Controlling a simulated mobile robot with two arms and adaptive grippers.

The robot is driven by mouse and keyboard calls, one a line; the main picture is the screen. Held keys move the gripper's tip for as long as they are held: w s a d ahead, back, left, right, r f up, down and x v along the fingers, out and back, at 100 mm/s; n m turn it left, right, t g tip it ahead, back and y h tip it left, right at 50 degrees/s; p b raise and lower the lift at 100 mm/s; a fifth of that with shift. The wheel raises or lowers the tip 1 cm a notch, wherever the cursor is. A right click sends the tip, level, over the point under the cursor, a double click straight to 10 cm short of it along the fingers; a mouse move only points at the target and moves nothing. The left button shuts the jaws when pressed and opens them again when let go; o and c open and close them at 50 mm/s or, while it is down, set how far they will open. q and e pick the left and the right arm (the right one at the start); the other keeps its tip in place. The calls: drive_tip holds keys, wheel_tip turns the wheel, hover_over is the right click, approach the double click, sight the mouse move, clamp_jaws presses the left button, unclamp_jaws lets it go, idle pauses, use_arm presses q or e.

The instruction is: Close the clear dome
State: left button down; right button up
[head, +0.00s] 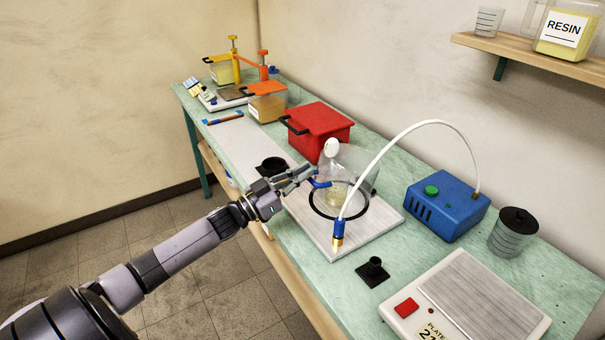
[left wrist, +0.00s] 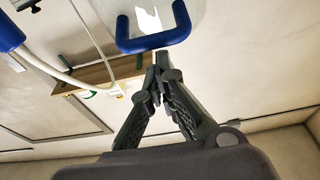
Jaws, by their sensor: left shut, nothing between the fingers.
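The clear dome (head: 360,162), with a white knob on top, stands over the black ring (head: 312,203) on a pale base plate (head: 385,222). It appears tilted open toward the wall, though its clear rim is hard to make out. A blue handle (head: 320,183) sits at its front; the handle (left wrist: 152,42) and part of the dome (left wrist: 150,14) also show in the left wrist view. A small clear cup (head: 337,194) stands within the ring. My left gripper (head: 312,172) is shut and empty, its tips (left wrist: 160,62) close to the handle; contact cannot be told.
A white hose with a blue and brass end (head: 338,235) arches from the blue pump (head: 445,207) across the plate's right side. A red box (head: 320,130) stands behind left. A black stand (head: 373,270) and a hot plate (head: 465,298) are in front right.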

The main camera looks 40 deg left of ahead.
use_arm(q)
drive_tip(key=shift+t, duration=0.8)
drive_tip(key=f+b, duration=0.2)
drive_tip(key=s+f+b, duration=0.1)
drive_tip(key=f+b, duration=0.1)
drive_tip(key=s+a+f+b, duration=0.1)
drive_tip(key=f+b, duration=0.1)
drive_tip(key=shift+s+f, duration=0.1)
drive_tip(key=shift+f, duration=0.2)
drive_tip(key=shift+s+f+h+b, duration=0.15)
drive_tip(key=shift+f+h+b, duration=0.2)
drive_tip(key=shift+b, duration=0.55)
drive_tip(key=shift+r, duration=0.1)
drive_tip(key=shift+t, duration=0.3)
